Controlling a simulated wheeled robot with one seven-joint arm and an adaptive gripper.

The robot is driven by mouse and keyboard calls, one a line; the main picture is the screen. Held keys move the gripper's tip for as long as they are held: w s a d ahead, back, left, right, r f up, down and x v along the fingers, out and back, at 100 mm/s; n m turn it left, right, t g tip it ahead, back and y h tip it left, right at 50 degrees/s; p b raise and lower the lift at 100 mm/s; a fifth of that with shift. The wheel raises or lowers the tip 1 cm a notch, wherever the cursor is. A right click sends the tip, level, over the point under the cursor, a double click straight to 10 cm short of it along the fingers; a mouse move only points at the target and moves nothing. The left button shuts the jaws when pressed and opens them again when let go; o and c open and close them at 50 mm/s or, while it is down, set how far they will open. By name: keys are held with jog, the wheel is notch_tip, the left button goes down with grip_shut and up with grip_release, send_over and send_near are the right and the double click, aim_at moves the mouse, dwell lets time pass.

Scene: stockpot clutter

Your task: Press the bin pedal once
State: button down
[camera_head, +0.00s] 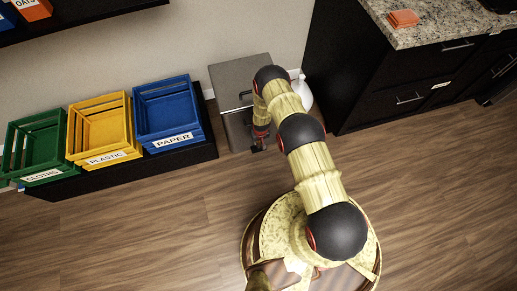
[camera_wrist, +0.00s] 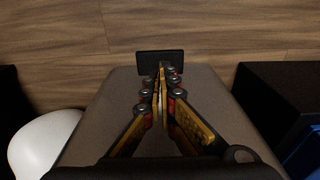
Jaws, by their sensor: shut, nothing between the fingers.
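A grey metal bin (camera_head: 238,78) stands against the wall, its lid down. From above, the bin also fills the middle of the wrist view (camera_wrist: 95,120). Its black pedal (camera_wrist: 160,58) juts out over the floor at the bin's front foot. My gripper (camera_wrist: 162,70) is shut and empty, with its fingertips pointing down at the pedal and overlapping its near edge. I cannot tell whether they touch it. In the head view my gripper (camera_head: 261,140) is low in front of the bin, and my arm hides part of the bin's right side.
A white rounded object (camera_head: 303,92) stands right of the bin. On the left, a black stand (camera_head: 122,172) holds green, yellow and blue crates. A dark cabinet (camera_head: 345,75) with a granite top is on the right. The wood floor (camera_head: 150,230) in front is clear.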

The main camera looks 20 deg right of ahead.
jog(key=shift+f, duration=0.1)
jog(key=f+b, duration=0.1)
jog(key=f, duration=0.1)
jog(key=f+b, duration=0.1)
jog(key=f, duration=0.1)
jog(key=f+b, duration=0.2)
jog(key=shift+w+f, duration=0.25)
jog(key=shift+w, duration=0.1)
jog(key=shift+f, duration=0.15)
dwell(0.3)
